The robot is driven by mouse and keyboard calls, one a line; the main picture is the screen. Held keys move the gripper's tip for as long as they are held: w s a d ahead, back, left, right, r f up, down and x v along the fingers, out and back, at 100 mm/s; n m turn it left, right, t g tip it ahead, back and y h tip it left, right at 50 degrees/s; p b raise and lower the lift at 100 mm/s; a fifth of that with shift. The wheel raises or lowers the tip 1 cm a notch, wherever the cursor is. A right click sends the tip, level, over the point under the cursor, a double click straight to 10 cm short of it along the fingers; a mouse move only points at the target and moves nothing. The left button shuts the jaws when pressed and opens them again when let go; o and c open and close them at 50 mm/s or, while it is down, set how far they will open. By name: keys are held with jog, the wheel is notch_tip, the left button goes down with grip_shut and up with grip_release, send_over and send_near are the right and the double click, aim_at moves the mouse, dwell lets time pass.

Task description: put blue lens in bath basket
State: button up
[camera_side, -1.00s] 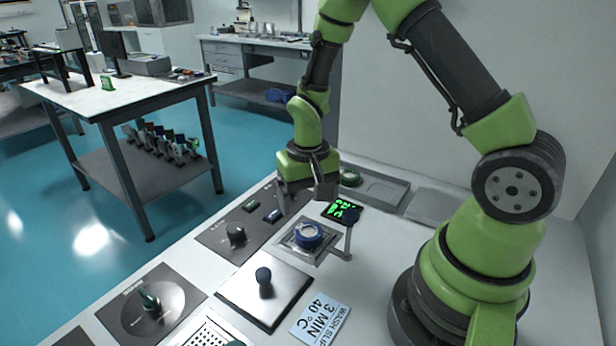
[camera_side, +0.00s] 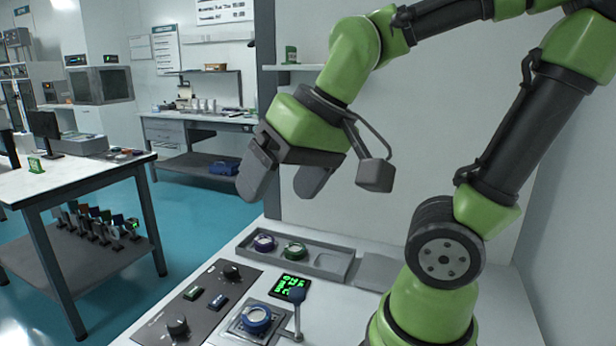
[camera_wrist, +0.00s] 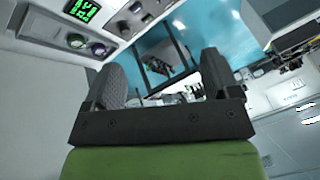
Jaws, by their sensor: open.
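My gripper (camera_side: 285,186) is open and empty, tilted, high above the bench and well clear of the lens. In the wrist view my gripper (camera_wrist: 162,78) also shows spread fingers with nothing between them. The blue lens is not clearly visible there.
A grey tray (camera_side: 325,264) behind the holder carries a purple-blue lens (camera_side: 264,244) and a green lens (camera_side: 295,250). A green-lit display (camera_side: 290,288) lies in front. Dark control panels with knobs (camera_side: 177,325) are at left. A wall shelf (camera_side: 300,67) is behind my gripper.

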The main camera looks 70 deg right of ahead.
jog(key=shift+n+t+y, duration=0.3)
jog(key=shift+n+t, duration=0.1)
jog(key=shift+t, duration=0.4)
jog(key=s, duration=0.1)
jog(key=s+a+r, duration=0.1)
jog(key=s, duration=0.1)
jog(key=shift+s+a+r, duration=0.15)
jog(key=shift+s+r, duration=0.05)
jog(key=shift+s, duration=0.2)
